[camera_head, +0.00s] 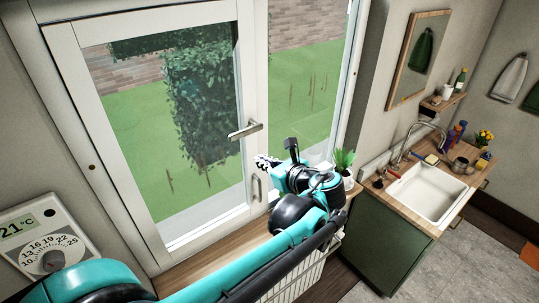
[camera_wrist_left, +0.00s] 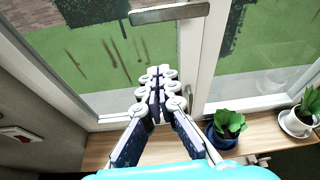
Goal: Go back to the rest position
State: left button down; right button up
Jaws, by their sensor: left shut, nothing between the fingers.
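My left gripper (camera_head: 266,162) reaches out in front of the window in the head view, just below and right of the silver window handle (camera_head: 245,130). Its fingers are together with nothing between them, which the wrist view shows up close (camera_wrist_left: 157,78). In the wrist view the window handle (camera_wrist_left: 170,14) lies beyond the fingertips, near the top, apart from them. The handle sits about level on the white window frame (camera_head: 251,60). My right gripper is in neither view.
A wooden sill (camera_wrist_left: 262,148) runs below the window. It bears a plant in a blue pot (camera_wrist_left: 222,137) and one in a white pot (camera_wrist_left: 297,124). A thermostat (camera_head: 45,240) is at left. A sink (camera_head: 428,192) on a green cabinet stands at right.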

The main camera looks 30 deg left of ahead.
pick_arm(q)
jog(key=s+d+f+n+h+b, duration=0.4)
jog(key=f+n+b, duration=0.3)
jog(key=f, duration=0.5)
jog(key=s+d+f+n+t+h+b, duration=0.1)
jog(key=s+d+f+n+h+b, duration=0.3)
jog(key=f, duration=0.9)
jog(key=s+d+f+n+h+b, duration=0.5)
jog(key=f+n+b, duration=0.5)
jog(key=f+b, duration=0.2)
jog(key=shift+s+d+f+n, duration=0.15)
jog(key=shift+s+d+n, duration=0.25)
jog(key=shift+s+d, duration=0.55)
